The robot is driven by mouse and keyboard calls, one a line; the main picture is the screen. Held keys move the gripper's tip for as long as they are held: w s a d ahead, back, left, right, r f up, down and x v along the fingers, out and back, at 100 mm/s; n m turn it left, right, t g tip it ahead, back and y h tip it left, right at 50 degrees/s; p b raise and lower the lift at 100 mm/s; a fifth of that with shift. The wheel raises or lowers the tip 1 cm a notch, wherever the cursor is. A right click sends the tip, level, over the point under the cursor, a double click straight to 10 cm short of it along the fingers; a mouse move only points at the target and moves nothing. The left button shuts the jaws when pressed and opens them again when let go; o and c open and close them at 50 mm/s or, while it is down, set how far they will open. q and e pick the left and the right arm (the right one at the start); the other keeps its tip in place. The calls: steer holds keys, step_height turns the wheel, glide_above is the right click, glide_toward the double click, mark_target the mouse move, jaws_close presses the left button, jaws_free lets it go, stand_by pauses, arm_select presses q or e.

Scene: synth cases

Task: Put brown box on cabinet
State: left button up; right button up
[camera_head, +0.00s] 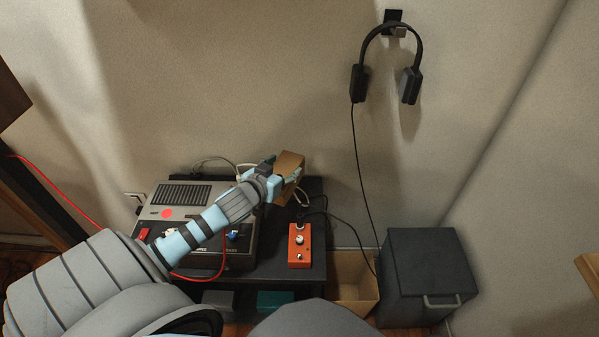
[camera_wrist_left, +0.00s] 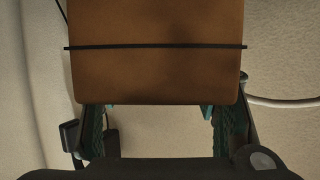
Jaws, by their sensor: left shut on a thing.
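The brown box (camera_head: 290,163) is in my left gripper (camera_head: 281,179), held above the back of a black table in the head view. In the left wrist view the brown box (camera_wrist_left: 157,78) fills the upper middle, with a thin black band across it. The fingers of my left gripper (camera_wrist_left: 160,130) are shut on its near end. A dark grey cabinet (camera_head: 424,262) with a pale handle stands at the lower right, its flat top bare. My right gripper is not in view.
The black table (camera_head: 275,265) bears a grey device (camera_head: 180,208) and an orange pedal (camera_head: 299,245) with cables. An open tan bin (camera_head: 353,285) stands between table and cabinet. Headphones (camera_head: 388,60) hang on the wall, their cord dropping toward the bin.

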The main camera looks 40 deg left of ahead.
arm_select(q)
steer(key=w+a+b, duration=0.2)
steer(key=w+b, duration=0.1)
steer(key=w, duration=0.6)
step_height(320, 180, down, 12)
steer(key=b, duration=0.5)
steer(key=shift+f, duration=0.25)
steer(key=shift+r, duration=0.15)
steer(key=o, duration=1.2)
steer(key=shift+o, duration=0.2)
